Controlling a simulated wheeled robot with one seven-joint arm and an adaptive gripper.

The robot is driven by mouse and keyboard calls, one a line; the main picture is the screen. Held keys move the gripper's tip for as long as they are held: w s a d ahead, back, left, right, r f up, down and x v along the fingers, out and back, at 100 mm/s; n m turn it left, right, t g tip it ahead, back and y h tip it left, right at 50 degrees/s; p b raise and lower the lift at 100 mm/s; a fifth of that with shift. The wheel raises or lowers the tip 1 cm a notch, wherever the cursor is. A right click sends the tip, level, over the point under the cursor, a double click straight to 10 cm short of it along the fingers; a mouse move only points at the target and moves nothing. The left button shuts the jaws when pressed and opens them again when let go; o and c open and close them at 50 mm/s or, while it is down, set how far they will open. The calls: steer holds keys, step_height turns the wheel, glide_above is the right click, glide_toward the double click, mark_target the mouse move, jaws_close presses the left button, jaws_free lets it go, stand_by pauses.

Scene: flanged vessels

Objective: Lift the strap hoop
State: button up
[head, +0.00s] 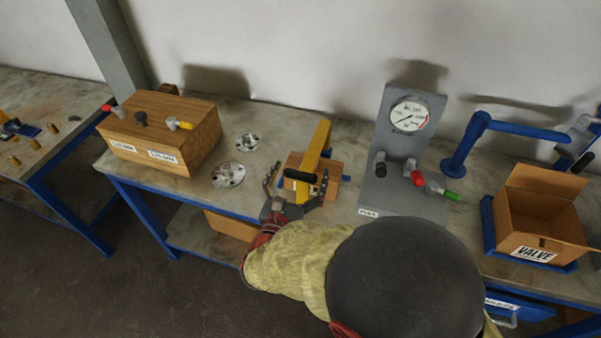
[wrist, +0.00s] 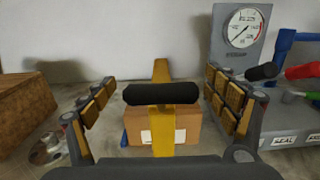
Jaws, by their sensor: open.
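The strap hoop (head: 315,148) is a yellow band with a black padded grip (head: 300,176) across it. It stands over a small brown box (head: 329,168) on the bench. In the wrist view the yellow band (wrist: 161,138) rises in front of the box (wrist: 187,125), with the black grip (wrist: 160,93) level across the middle. My gripper (head: 294,188) is open at the near side of the hoop. In the wrist view my gripper (wrist: 163,97) has one finger on each side of the black grip, with gaps visible on both sides. The band's lower end is hidden by my gripper.
Two metal flanges (head: 228,175) and a wooden block with coloured handles (head: 165,130) lie left. A grey gauge stand (head: 397,195) with levers is close on the right. Beyond it are a blue post (head: 465,150) and an open cardboard box (head: 535,222).

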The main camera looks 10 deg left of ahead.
steer(key=shift+c, duration=0.8)
steer(key=c, duration=1.5)
steer(key=shift+c, duration=0.2)
